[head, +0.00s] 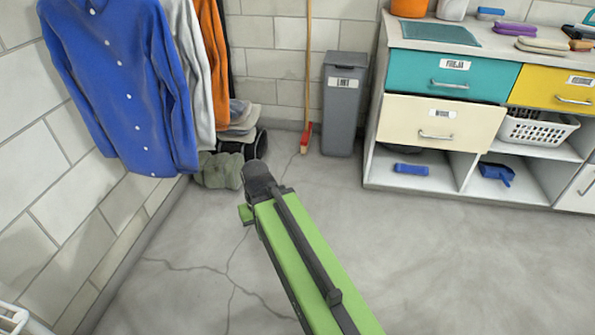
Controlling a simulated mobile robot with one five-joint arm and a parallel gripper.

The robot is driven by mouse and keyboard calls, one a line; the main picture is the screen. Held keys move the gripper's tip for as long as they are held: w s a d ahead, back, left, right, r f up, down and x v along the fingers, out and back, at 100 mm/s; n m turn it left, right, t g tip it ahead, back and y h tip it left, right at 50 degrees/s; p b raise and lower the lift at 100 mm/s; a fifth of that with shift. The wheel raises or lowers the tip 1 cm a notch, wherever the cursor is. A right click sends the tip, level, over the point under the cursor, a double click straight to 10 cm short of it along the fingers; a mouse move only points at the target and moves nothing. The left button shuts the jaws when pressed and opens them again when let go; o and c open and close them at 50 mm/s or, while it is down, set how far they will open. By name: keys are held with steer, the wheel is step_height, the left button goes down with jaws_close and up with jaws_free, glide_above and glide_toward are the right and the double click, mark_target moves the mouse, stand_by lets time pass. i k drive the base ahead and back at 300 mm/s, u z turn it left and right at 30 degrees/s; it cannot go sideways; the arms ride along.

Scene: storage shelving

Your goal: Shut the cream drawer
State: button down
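The cream drawer (400,120) is in the left column of the shelving unit at the right of the head view, below a teal drawer (410,72). It has a bar handle and a small label. Its front stands out from the cabinet, so it is partly open; how far is hard to tell. My green arm reaches up from the bottom of the picture. My gripper (257,178), a dark end piece, is over the floor to the left of the drawer and well apart from it. Its fingers are not clear.
A grey bin (343,105) and a broom (307,90) stand left of the unit. A yellow drawer (550,88) is at the right. The floor before the unit is clear.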

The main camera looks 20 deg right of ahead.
mark_target(405, 118)
steer(key=k, duration=1.25)
steer(key=z, duration=0.4)
steer(key=i, duration=1.2)
steer(key=u, duration=0.5)
steer(key=i, duration=0.55)
steer(key=u, duration=0.35)
